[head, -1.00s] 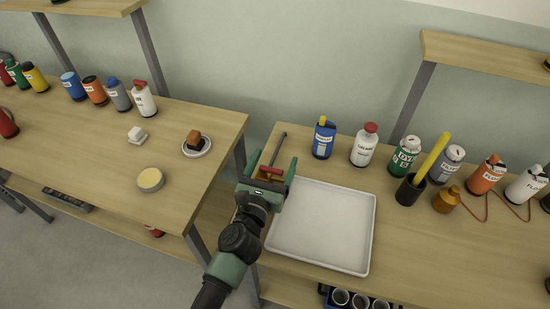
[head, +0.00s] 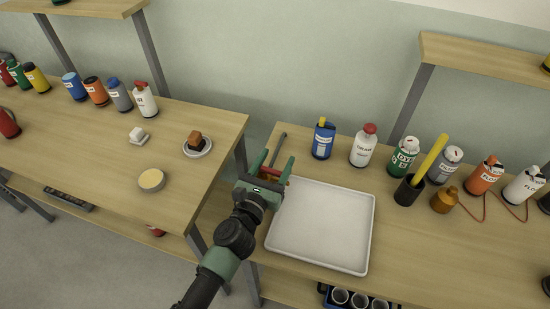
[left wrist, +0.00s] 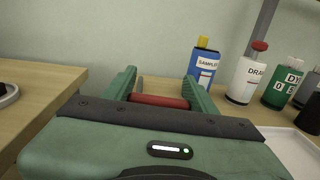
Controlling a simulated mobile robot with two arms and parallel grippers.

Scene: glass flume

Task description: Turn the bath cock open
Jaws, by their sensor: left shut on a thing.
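The bath cock has a red handle bar, which shows in the left wrist view as a red bar (left wrist: 158,101) lying across between the fingers. A grey pipe (head: 278,148) rises behind it in the head view, beside the tray's upper left corner. My left gripper (head: 274,166) is at the cock, with its green fingers on either side of the red handle, shut on it. The gripper (left wrist: 160,92) hides most of the cock's body. My right gripper is not in view.
A white tray (head: 322,265) lies right of the cock. Behind it stand a blue sampler bottle (head: 323,140), a white bottle (head: 363,148) and a green bottle (head: 404,156). The left table (head: 205,180) ends close to my arm.

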